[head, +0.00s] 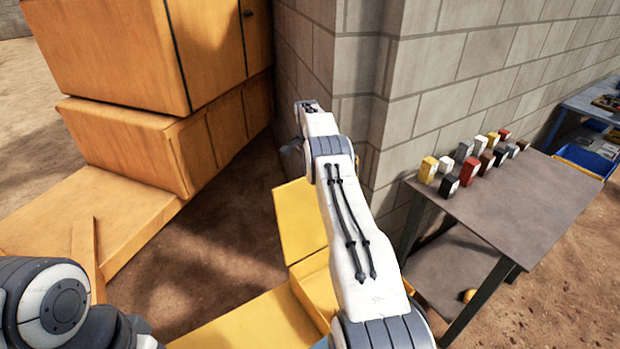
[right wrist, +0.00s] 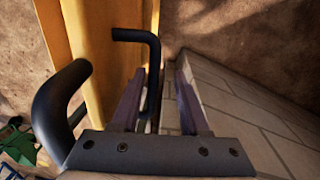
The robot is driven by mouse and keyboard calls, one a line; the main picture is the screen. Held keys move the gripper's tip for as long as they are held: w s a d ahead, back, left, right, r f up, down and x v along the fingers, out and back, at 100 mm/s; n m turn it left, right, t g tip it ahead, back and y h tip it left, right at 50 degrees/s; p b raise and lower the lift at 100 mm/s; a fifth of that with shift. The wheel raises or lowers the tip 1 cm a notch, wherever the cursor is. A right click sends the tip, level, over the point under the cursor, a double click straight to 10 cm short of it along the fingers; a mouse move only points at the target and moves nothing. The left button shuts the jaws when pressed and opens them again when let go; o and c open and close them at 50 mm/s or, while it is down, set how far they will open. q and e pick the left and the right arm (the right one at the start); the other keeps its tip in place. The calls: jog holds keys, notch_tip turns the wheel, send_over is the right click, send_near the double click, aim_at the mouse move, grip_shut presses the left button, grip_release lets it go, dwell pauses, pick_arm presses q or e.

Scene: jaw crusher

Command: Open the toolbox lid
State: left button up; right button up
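The yellow toolbox (head: 318,289) stands in the lower middle of the head view, partly hidden behind my right arm. A flat yellow panel, which looks like its lid (head: 300,222), stands raised at its far side. In the right wrist view a yellow panel (right wrist: 105,45) carries a bent black bar like a handle (right wrist: 135,36). My right gripper (right wrist: 160,78) is open, its two fingers apart. Part of the black bar shows between the fingers; I cannot tell whether they touch it. In the head view this gripper is mostly hidden behind its arm. My left gripper is out of view.
A block wall (head: 365,120) rises just beyond my right arm. Large orange machine casings (head: 130,145) stand at the left. A grey table (head: 520,210) with several small coloured blocks is at the right. A blue bin (head: 585,160) is behind it. Brown ground lies between casings and toolbox.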

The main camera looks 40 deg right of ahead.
notch_tip(320, 180, up, 11)
jog(key=p, duration=1.1)
jog(key=shift+w, duration=0.25)
jog(key=shift+f, duration=0.15)
dwell(0.3)
